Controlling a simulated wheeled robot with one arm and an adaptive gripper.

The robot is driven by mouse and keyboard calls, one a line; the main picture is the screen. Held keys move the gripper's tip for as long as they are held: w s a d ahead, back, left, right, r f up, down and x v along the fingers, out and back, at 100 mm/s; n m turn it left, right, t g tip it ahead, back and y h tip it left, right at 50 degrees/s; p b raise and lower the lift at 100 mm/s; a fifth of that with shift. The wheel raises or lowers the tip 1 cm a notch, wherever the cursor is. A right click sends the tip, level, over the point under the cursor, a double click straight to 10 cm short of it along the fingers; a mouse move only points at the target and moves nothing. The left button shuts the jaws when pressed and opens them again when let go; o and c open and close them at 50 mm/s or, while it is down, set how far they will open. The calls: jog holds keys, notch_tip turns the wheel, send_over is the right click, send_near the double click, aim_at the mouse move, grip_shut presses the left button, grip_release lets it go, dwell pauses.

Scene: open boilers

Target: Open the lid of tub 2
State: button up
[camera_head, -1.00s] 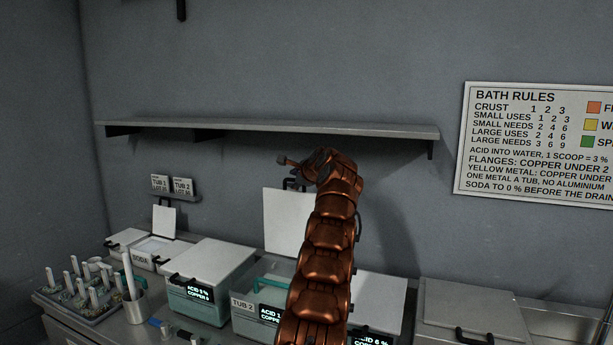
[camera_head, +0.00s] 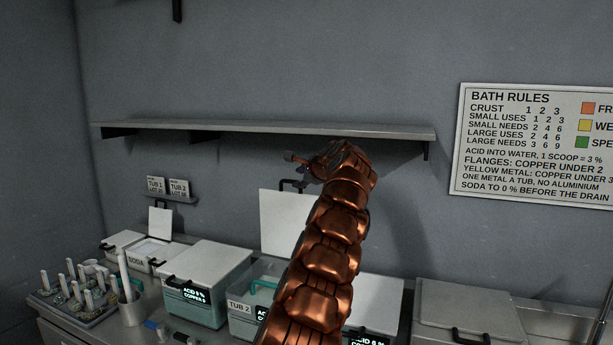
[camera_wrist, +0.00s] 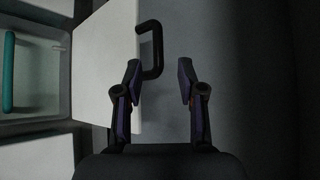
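Tub 2 (camera_head: 240,307) is a clear-walled tub with a label and a dark display, partly hidden by my arm. Its white lid (camera_head: 282,222) stands raised, about upright, behind the tub, with a black handle (camera_head: 291,185) at its top edge. In the wrist view the lid (camera_wrist: 108,60) shows at left, with its handle (camera_wrist: 153,50) ahead of my gripper (camera_wrist: 160,75). The fingers are apart, and the handle appears in the gap, nearer the left finger, not gripped. In the head view my gripper (camera_head: 294,158) is above the lid, below the shelf.
A grey shelf (camera_head: 270,128) runs along the wall close above my gripper. A closed tub (camera_head: 207,265) stands left of tub 2, and another closed box (camera_head: 467,308) stands at right. A soda box, a cup and a tray of tools (camera_head: 80,310) are at left.

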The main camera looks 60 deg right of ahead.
jog(key=shift+v, duration=2.1)
jog(key=shift+a, duration=0.1)
